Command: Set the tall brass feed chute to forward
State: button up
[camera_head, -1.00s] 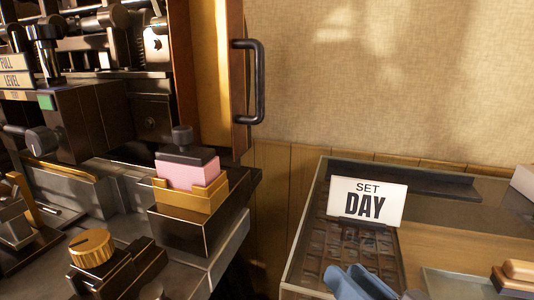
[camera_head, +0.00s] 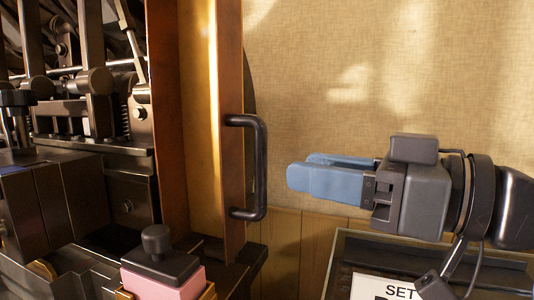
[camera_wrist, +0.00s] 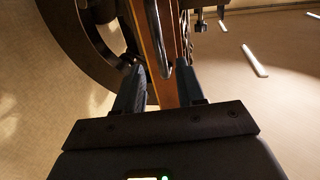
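The tall brass feed chute (camera_head: 203,110) stands upright at the middle left of the head view, with a brown edge board and a black D-shaped handle (camera_head: 262,165) on its right side. My gripper (camera_head: 290,180), with blue fingers, is level with the lower half of the handle and a little to its right, pointing left at it. In the wrist view the fingers (camera_wrist: 160,88) are spread apart, with nothing held. The handle (camera_wrist: 155,40) and the chute's edge show ahead between them. I cannot tell how deep the handle lies relative to the fingertips.
Dark press machinery (camera_head: 90,110) fills the left. A pink block with a black knob (camera_head: 160,260) sits below the chute. A glass-topped case with a SET sign (camera_head: 385,288) stands at lower right. Free room lies before the plain wall.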

aim_at(265, 161)
jog(key=p+x, duration=0.1)
jog(key=x, duration=0.7)
jog(key=shift+r, duration=0.15)
jog(key=shift+s, duration=0.1)
grip_shut()
dwell(0.4)
